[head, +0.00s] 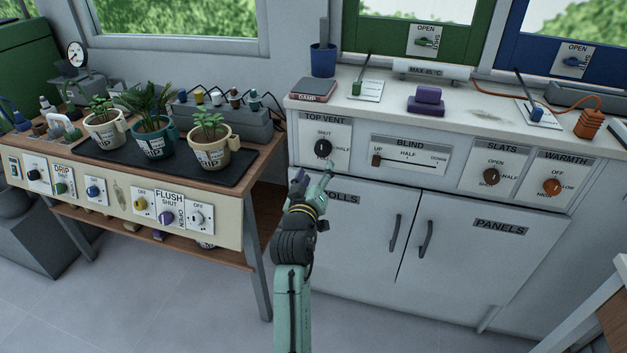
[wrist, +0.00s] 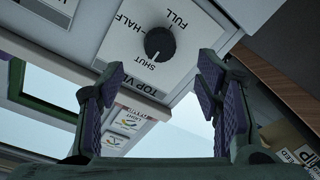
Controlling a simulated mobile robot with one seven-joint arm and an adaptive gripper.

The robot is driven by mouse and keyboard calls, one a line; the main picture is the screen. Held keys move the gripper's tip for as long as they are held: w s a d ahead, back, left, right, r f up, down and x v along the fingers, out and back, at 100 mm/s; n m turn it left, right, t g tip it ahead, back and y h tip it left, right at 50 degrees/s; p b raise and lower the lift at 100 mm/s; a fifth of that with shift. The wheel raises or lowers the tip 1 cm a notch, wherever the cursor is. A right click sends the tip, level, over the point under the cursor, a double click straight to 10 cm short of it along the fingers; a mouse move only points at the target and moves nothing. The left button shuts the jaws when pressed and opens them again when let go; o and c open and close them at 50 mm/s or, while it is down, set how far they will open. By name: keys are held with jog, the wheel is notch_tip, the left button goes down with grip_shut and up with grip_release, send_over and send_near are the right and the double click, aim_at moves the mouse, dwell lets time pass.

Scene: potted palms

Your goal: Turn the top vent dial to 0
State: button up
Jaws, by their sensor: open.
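The top vent dial (head: 322,148) is a round black knob on a white plate on the grey cabinet front. The plate reads SHUT, HALF and FULL; I see no 0 on it. In the wrist view the dial (wrist: 160,43) has a small pale mark that appears to face SHUT. My gripper (head: 316,176) is open and empty, just below and in front of the dial. In the wrist view the dial lies beyond the gap between the purple-padded fingers (wrist: 162,78), and neither finger touches it.
The blind slider (head: 376,160) is right of the dial; the slats dial (head: 491,176) and warmth dial (head: 552,187) are farther right. Cabinet doors with handles (head: 394,234) lie below. A bench with potted plants (head: 153,135) stands at the left.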

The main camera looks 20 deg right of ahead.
jog(key=shift+v, duration=1.6)
